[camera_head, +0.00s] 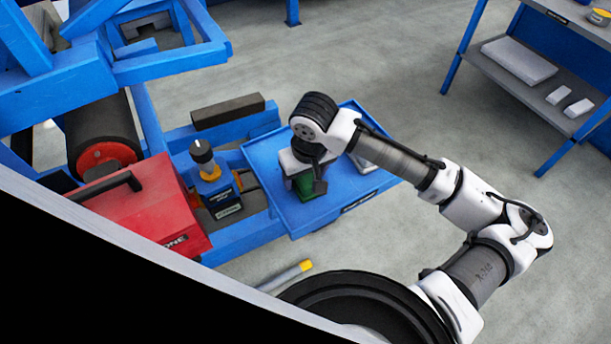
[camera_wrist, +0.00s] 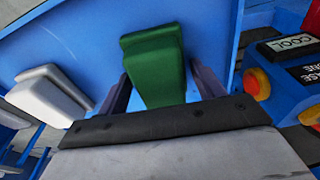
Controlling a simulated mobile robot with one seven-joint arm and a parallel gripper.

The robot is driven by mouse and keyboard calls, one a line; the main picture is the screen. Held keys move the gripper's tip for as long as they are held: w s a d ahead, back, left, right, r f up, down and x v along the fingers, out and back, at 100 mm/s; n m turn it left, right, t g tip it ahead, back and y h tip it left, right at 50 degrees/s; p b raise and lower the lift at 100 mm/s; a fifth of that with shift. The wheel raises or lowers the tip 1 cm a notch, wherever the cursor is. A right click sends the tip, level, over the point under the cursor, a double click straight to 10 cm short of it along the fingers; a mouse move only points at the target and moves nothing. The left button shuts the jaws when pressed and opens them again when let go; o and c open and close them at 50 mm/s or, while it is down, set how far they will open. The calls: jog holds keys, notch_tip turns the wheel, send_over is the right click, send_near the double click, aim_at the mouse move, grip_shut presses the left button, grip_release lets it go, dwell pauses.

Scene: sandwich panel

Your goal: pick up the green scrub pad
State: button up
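The green scrub pad (camera_wrist: 155,62) lies in the blue tray (camera_wrist: 75,35), seen in the wrist view. The two dark fingers of my gripper (camera_wrist: 162,84) stand on either side of it, with a gap at its right side. On the left the finger is very close to its edge, and I cannot tell if they touch. My gripper looks open around the pad. In the head view the pad (camera_head: 304,187) shows as a green patch under my gripper (camera_head: 308,176), partly hidden by it. The blue tray (camera_head: 272,165) also shows there.
A white block (camera_wrist: 48,96) lies in the tray beside the pad; it shows partly behind my arm in the head view (camera_head: 366,164). A blue box with a knob (camera_head: 218,192) and a red case (camera_head: 145,208) stand left of the tray. A dark bar (camera_head: 228,112) lies behind.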

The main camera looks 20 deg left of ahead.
jog(key=c, duration=0.7)
jog(key=shift+r, duration=0.1)
jog(key=shift+c, duration=0.2)
notch_tip(320, 180, up, 20)
jog(key=shift+r+b, duration=0.15)
jog(key=shift+b, duration=0.15)
